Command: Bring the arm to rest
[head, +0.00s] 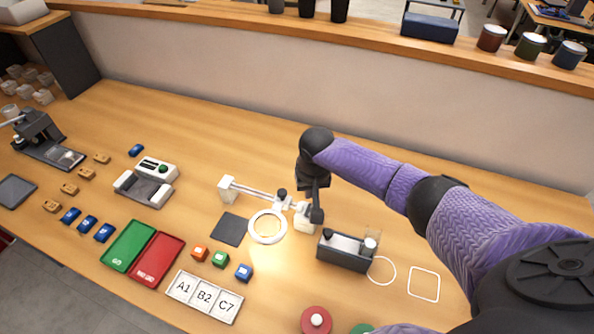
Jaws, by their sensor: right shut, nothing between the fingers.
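My right arm, in a purple sleeve, comes in from the right side of the head view and reaches over the table. Its black gripper (316,214) points down at the middle of the table and is shut, with nothing in it. It hangs beside a white stand with a rail (258,192) and a white ring (267,227). The gripper overlaps the stand's right end in the picture, and I cannot tell whether they touch. My left gripper is not in view.
A dark box-shaped device (343,254) stands just right of the gripper. Left are a green tray (128,246), a red tray (157,259), a labelled strip (204,297) and several small blocks. A red button (316,320) is at the front. The table's back right is mostly clear.

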